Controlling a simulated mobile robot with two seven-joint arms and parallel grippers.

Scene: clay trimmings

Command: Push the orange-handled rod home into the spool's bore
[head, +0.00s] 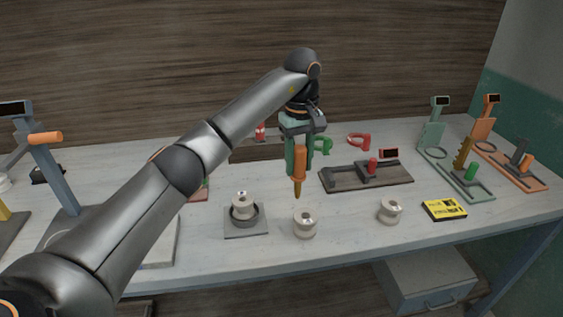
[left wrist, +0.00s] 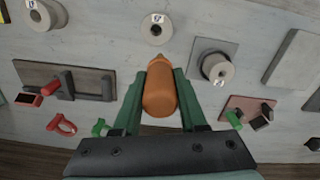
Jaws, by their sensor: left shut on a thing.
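My left gripper (head: 299,150) is shut on the orange-handled rod (head: 299,168), which hangs upright with its narrower tip down. In the left wrist view, the orange handle (left wrist: 160,92) sits between the green fingers. A pale spool (head: 305,225) with a dark bore stands on the table just below the tip in the head view; it also shows beyond the handle in the left wrist view (left wrist: 156,30). The tip looks apart from this spool. Another spool (head: 390,211) stands to the right, and a third (head: 242,203) sits on a grey square fixture. My right gripper is out of view.
A dark board with a red-handled slide (head: 340,178) lies behind and right. A yellow box (head: 445,209) is near the front right. Green (head: 462,182) and orange (head: 520,172) stands fill the right end. The bench top (head: 350,240) is bare around the spools' front.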

